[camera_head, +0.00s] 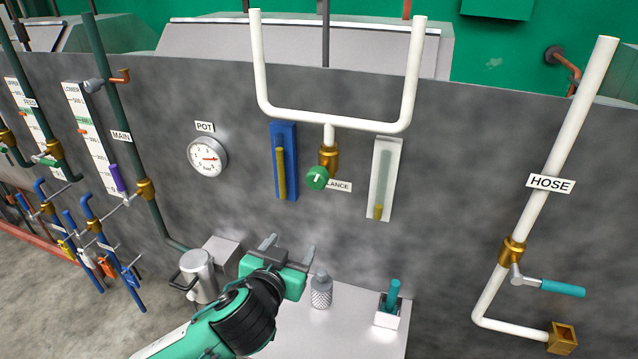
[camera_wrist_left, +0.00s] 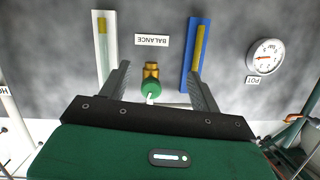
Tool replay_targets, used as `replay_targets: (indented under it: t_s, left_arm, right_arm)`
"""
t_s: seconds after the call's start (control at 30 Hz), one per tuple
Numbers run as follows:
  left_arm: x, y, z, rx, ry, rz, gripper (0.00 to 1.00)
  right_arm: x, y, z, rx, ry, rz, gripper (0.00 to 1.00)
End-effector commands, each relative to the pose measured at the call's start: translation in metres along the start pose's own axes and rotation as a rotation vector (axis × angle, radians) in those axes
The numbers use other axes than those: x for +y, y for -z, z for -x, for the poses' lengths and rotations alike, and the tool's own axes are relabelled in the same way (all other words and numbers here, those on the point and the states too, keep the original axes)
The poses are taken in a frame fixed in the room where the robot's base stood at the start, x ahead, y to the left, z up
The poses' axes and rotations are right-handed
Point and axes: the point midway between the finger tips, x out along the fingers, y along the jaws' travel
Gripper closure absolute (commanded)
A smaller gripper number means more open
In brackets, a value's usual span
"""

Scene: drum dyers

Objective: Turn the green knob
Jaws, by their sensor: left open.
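The green knob (camera_head: 317,177) is round with a white mark on its face. It sits on a brass valve (camera_head: 328,158) under the white U-shaped pipe, on the grey wall panel, partly covering the BALANCE label (camera_head: 338,186). My left gripper (camera_head: 291,243) is open and empty, below the knob and a little to its left in the head view. In the left wrist view, which is upside down, the green knob (camera_wrist_left: 151,88) shows between the two open fingers (camera_wrist_left: 160,80), and I see no contact. My right gripper is not in view.
Gauge tubes on a blue plate (camera_head: 293,165) and a white plate (camera_head: 384,180) flank the knob. A POT dial (camera_head: 207,157) is left. Below are a metal pot (camera_head: 198,278), a knurled cylinder (camera_head: 321,291) and a white shelf (camera_head: 345,330). A HOSE pipe (camera_head: 559,160) stands right.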

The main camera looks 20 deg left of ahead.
Motion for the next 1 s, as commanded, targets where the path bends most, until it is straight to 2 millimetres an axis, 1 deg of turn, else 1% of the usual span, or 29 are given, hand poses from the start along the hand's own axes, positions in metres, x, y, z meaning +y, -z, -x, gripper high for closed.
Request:
replay_targets:
  t_s: [0.03,0.1,0.2,0.3,0.47,0.57,1.0]
  left_arm:
    - [-0.001,0.019,-0.003,0.061,-0.004,-0.004,0.36]
    - [-0.001,0.038,-0.005,0.128,-0.013,0.002,0.36]
    - [-0.002,0.058,-0.007,0.198,-0.024,0.008,0.36]
    - [-0.002,0.069,-0.007,0.236,-0.032,0.012,0.36]
    - [-0.002,0.076,-0.013,0.251,-0.036,0.015,0.36]
    - [-0.002,0.080,-0.023,0.250,-0.034,0.014,0.36]
    - [0.001,0.101,-0.099,0.248,-0.034,0.014,0.36]
  right_arm:
    - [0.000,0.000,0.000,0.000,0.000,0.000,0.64]
    - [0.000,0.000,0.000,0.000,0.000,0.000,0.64]
    - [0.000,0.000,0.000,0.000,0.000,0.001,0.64]
    - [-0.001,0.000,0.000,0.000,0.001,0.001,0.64]
    - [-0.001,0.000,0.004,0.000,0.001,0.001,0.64]
    - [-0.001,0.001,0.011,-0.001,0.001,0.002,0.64]
    - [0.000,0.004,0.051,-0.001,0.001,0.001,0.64]
